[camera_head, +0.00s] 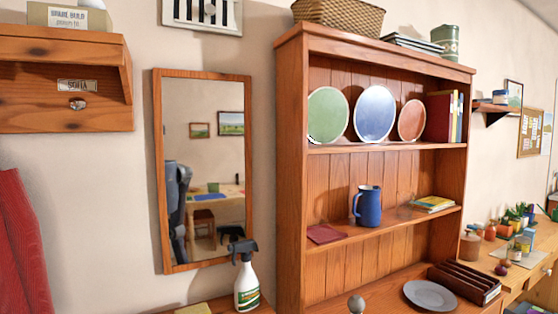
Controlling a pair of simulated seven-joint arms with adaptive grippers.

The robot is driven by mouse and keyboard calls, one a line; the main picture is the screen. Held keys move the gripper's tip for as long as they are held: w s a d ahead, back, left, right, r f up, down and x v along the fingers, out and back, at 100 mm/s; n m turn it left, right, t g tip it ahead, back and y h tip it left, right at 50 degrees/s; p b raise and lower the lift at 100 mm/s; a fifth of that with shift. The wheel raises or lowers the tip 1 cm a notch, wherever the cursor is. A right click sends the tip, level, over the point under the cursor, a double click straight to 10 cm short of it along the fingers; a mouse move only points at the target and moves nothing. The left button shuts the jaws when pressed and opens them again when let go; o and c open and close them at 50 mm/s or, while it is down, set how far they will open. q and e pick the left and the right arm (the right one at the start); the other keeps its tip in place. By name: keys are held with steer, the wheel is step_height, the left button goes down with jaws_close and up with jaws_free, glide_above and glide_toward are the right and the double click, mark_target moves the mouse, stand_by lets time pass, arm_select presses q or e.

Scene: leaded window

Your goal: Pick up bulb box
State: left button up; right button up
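The bulb box (68,17) is a small tan box with a printed label that seems to read "spare bulb". It sits at the top left, on top of a wooden wall shelf (60,47). A pale rounded thing (92,3) shows at the upper picture edge, behind or on the box; which one I cannot tell. Neither of my grippers is in view. A dark grey shape that looks like part of my body is reflected in the mirror (205,190).
A spray bottle (247,275) stands below the mirror. A wooden hutch (290,170) with plates and a blue jug (368,206) fills the middle right. The wall between shelf and mirror is bare.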

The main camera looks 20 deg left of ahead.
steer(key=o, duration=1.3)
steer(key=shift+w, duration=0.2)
